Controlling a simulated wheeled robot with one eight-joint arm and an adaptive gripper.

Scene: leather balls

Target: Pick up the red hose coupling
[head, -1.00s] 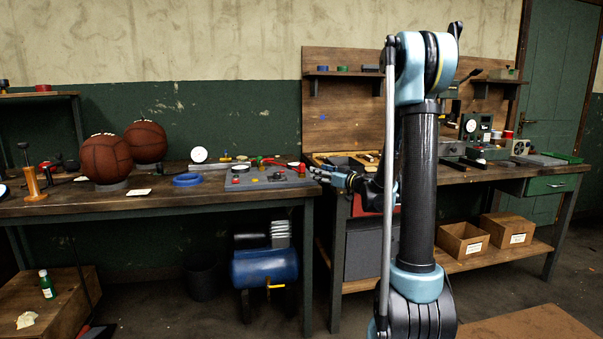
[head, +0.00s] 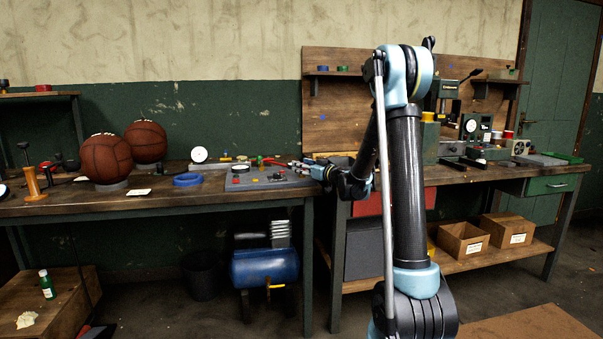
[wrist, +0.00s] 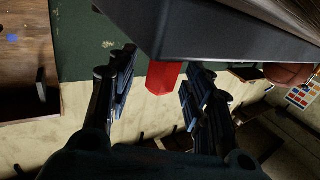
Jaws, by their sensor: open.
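A plain red piece (wrist: 163,76), which looks like the hose coupling, shows in the wrist view between the two fingers of my gripper (wrist: 158,88). The dark grey edge of the panel (wrist: 225,38) hides part of it. The fingers are spread, with a gap visible on each side of the piece; I see no contact. In the head view my gripper (head: 306,167) is at the right end of the grey panel (head: 250,184) on the left bench. Several small red parts lie on that panel, and I cannot tell there which is the coupling.
A white dial (head: 199,155) stands behind the panel. The right bench (head: 450,176) holds several instruments. A blue tank (head: 265,267) is below.

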